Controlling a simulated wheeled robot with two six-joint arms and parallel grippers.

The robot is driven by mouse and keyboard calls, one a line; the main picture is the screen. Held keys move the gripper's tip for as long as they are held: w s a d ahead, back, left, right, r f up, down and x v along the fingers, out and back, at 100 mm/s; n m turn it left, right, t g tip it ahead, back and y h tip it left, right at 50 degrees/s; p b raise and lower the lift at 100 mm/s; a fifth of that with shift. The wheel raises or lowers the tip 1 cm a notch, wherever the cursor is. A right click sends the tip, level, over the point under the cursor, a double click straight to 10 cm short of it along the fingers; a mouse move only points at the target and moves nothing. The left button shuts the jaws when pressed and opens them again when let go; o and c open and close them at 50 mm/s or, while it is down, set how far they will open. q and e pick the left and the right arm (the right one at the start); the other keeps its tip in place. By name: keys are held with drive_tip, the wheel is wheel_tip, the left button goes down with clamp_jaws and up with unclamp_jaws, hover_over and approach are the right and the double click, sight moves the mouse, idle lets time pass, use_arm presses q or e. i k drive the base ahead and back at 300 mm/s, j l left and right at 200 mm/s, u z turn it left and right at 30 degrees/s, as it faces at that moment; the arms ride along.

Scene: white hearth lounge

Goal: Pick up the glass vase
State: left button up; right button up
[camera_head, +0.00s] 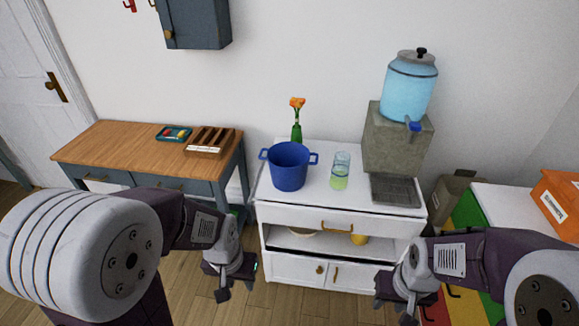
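A slim green vase (297,133) holding an orange flower stands at the back of the white cabinet top (300,205), behind a blue pot. A clear glass vessel (340,172) with greenish contents stands upright to the right of the pot; I cannot tell for sure which of the two is the glass vase. My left gripper (236,287) is low in front of the cabinet's left side, fingers apart and empty. My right gripper (405,305) is low in front of the cabinet's right side; it looks open and empty, with its tips near the frame's bottom edge. Neither touches either vessel.
The two-handled blue pot (289,168) stands close to both vessels. A stone dispenser (396,140) with a blue jar (409,88) stands at the cabinet's right. A wooden-topped desk (120,150) is at left. The cabinet's front left top is clear.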

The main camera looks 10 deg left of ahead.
sight(338, 180)
drive_tip(key=i+j+z, duration=0.5)
drive_tip(key=j, duration=0.2)
drive_tip(key=j+z, duration=0.2)
drive_tip(key=j, duration=0.15)
drive_tip(key=i+j+z, duration=0.25)
drive_tip(key=j, duration=0.15)
drive_tip(key=j+z, duration=0.25)
drive_tip(key=j, duration=0.2)
